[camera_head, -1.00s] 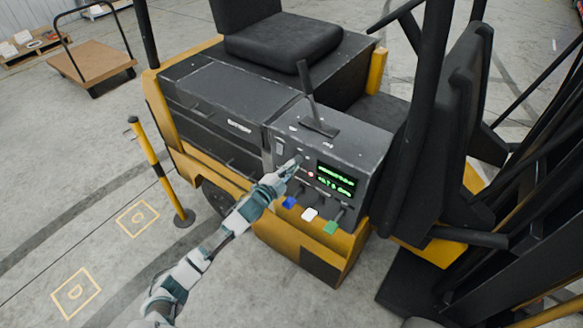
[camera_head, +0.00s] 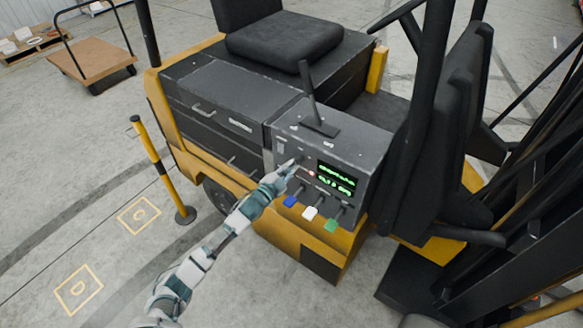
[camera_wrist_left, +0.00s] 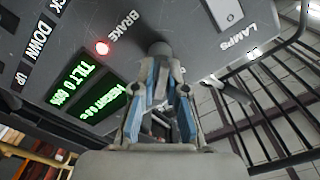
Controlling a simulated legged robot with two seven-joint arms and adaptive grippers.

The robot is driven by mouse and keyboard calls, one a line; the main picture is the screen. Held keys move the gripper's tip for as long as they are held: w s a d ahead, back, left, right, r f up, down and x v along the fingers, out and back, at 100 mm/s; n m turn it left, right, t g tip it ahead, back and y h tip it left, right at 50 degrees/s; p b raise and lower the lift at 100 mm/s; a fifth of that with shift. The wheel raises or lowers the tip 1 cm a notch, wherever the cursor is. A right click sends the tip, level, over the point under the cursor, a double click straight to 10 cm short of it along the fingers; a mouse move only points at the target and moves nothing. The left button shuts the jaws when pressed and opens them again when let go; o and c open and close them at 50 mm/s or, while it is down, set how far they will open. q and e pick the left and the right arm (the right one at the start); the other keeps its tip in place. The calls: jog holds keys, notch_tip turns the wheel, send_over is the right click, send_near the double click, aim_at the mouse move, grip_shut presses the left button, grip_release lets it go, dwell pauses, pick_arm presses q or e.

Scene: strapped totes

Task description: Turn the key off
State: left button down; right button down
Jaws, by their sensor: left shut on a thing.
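The dark key (camera_wrist_left: 160,55) is in the sloped grey control panel (camera_head: 345,150) of a yellow and black forklift. In the wrist view it sits between the BRAKE and LAMPS labels. My left gripper (camera_wrist_left: 160,78) is shut on the key, with a finger on each side of it. In the head view my left gripper (camera_head: 294,165) reaches the panel's left part from below, and its fingers largely hide the key. The red BRAKE light (camera_wrist_left: 102,48) and the green display (camera_wrist_left: 90,95) are lit beside the key. My right gripper is not in view.
Levers with blue (camera_head: 290,201), white (camera_head: 310,213) and green (camera_head: 331,225) knobs stick out below the panel, close to my gripper. A tall black lever (camera_head: 308,90) stands above. A yellow and black post (camera_head: 158,165) stands left; the floor around it is mostly clear.

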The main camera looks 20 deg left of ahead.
pick_arm(q)
jog(key=shift+s+f, duration=0.1)
jog(key=shift+f, duration=0.5)
jog(key=c, duration=1.3)
grip_release()
jog(key=shift+c, duration=0.2)
jog(key=shift+o, duration=0.3)
jog(key=shift+a+r, duration=0.2)
jog(key=v, duration=1.1)
jog(key=shift+s+a, duration=0.2)
jog(key=shift+s, duration=0.15)
